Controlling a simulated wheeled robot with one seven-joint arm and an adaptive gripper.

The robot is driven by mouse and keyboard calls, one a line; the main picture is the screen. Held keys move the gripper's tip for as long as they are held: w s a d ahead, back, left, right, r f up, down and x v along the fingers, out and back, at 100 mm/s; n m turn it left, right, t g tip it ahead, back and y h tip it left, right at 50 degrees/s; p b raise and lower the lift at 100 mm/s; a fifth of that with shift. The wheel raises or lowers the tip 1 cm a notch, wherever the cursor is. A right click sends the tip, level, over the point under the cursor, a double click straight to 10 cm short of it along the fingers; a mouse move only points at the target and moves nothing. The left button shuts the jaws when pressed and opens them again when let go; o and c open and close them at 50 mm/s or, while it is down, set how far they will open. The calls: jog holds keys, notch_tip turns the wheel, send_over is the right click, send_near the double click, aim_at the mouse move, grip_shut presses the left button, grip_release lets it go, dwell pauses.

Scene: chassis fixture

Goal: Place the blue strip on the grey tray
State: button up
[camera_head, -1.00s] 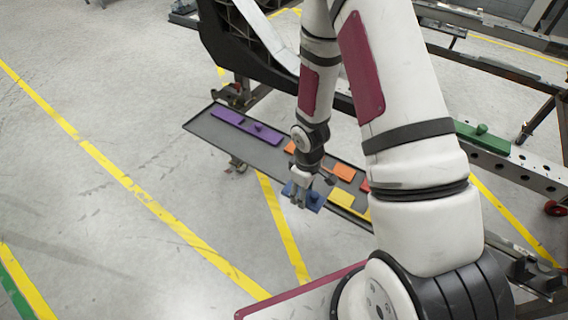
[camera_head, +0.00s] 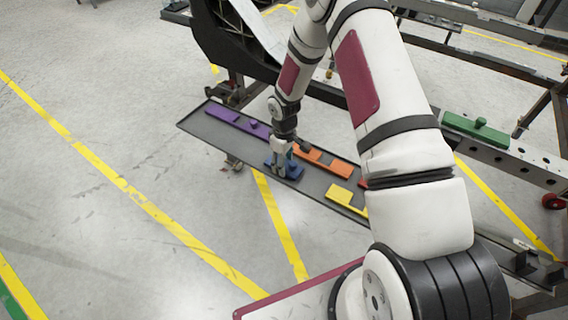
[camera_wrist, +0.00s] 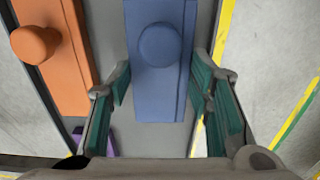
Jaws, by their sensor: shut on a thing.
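The blue strip (camera_head: 294,172) is a flat bar with a round knob, and it also shows in the wrist view (camera_wrist: 160,84). My gripper (camera_head: 281,167) is shut on it, with green-padded fingers (camera_wrist: 161,92) along its two long sides. The strip is over the grey tray (camera_head: 212,136), near its front edge, between the purple and yellow strips. It lies flat at about tray level; I cannot tell whether it touches the tray.
The tray also bears a purple strip (camera_head: 238,123), an orange strip (camera_head: 322,161), a yellow strip (camera_head: 346,199) and a red one (camera_head: 363,183), partly hidden by my arm. A green strip (camera_head: 477,129) sits on a metal beam at right. The orange strip lies close beside the blue one.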

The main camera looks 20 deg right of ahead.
jog(key=shift+f, duration=0.35)
jog(key=shift+f, duration=0.2)
jog(key=o, duration=0.9)
jog(key=shift+r, duration=0.2)
